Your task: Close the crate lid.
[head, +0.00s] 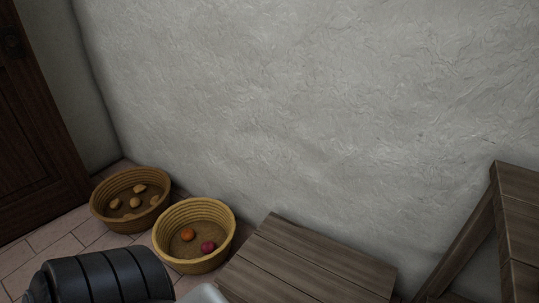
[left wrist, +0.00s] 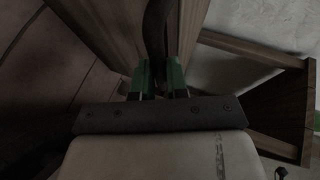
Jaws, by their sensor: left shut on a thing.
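A brown slatted wooden top (head: 310,262), which looks like the crate's lid, is at the bottom centre of the head view. Its lower part is cut off, so I cannot tell how far it is open. In the left wrist view my left gripper (left wrist: 160,80), with green fingers, is shut on a dark curved piece (left wrist: 156,30) that looks like a handle. Wooden boards (left wrist: 105,35) lie close behind it. The left fingers are outside the head view. My right gripper is in neither view.
Two round woven baskets stand on the tiled floor at left: one with tan lumps (head: 103,213), one with an orange and a magenta ball (head: 161,245). A wooden stand (head: 515,200) is at right. A rough plaster wall (head: 310,100) closes the back, with a dark door (head: 35,140) at left.

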